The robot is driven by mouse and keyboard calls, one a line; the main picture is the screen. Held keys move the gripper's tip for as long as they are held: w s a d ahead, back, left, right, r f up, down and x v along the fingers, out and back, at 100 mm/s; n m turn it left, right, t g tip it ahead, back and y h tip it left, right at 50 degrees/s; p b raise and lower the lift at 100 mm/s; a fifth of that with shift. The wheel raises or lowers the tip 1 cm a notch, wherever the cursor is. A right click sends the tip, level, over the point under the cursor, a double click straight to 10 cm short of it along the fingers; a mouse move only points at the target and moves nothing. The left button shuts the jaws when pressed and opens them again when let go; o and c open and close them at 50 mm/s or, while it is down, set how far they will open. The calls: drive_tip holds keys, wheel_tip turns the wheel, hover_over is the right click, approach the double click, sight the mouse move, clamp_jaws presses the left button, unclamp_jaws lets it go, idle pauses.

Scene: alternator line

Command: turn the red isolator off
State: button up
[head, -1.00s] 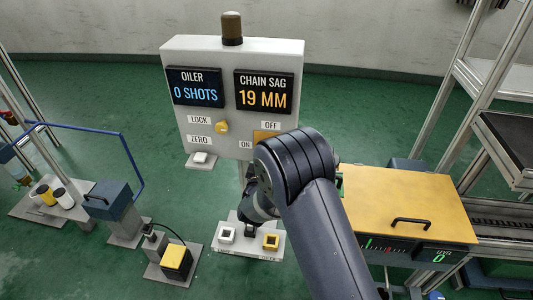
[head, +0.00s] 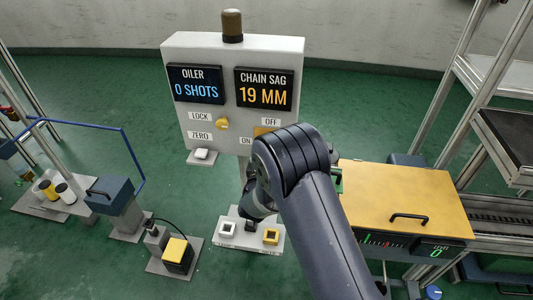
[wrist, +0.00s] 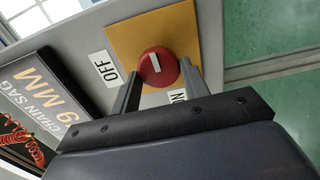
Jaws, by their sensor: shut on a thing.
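The red isolator is a round red knob (wrist: 158,66) with a white bar, on a yellow plate (wrist: 128,30) in the wrist view. An OFF label (wrist: 103,68) is beside the plate, and an ON label (wrist: 177,97) is partly hidden near one finger. My gripper (wrist: 158,78) has a finger on each side of the knob and is shut on it. In the head view my arm hides the knob and gripper; a bit of the yellow plate (head: 264,132) and the OFF label (head: 270,122) show. I cannot tell which label the bar points to.
A yellow-topped box (head: 385,195) stands right.

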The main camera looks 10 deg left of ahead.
drive_tip(key=o, duration=0.9)
drive_tip(key=shift+o, duration=0.2)
drive_tip(key=s, duration=1)
drive_tip(key=shift+s+d+p, duration=0.3)
drive_tip(key=shift+s, duration=0.1)
drive_tip(key=w, duration=1)
drive_tip(key=shift+w+a+b, duration=0.3)
drive_tip(key=shift+w+b, duration=0.05)
drive_tip(key=shift+w, duration=0.05)
